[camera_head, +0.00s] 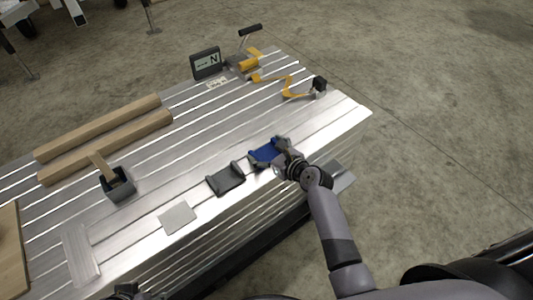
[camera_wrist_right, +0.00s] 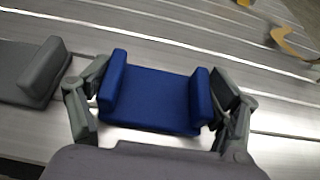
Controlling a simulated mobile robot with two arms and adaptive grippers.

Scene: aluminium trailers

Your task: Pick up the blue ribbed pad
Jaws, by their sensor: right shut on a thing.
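The blue ribbed pad (camera_head: 264,154) is at the front right part of the aluminium trailer bed (camera_head: 222,115). In the right wrist view the blue pad (camera_wrist_right: 152,97) shows a flat middle with a raised rim at each end. My right gripper (camera_head: 281,152) is shut on it, with one finger against each raised end, as the right wrist view (camera_wrist_right: 157,108) shows. I cannot tell whether the pad touches the bed or is just above it. Of my left gripper (camera_head: 128,291) only a dark bit shows at the bottom edge of the head view.
A grey pad (camera_head: 226,178) of like shape lies just left of the blue one. A light square plate (camera_head: 177,217), a dark box (camera_head: 117,186) and wooden beams (camera_head: 105,137) lie further left. A yellow strap (camera_head: 285,85) and a sign (camera_head: 206,63) are at the back.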

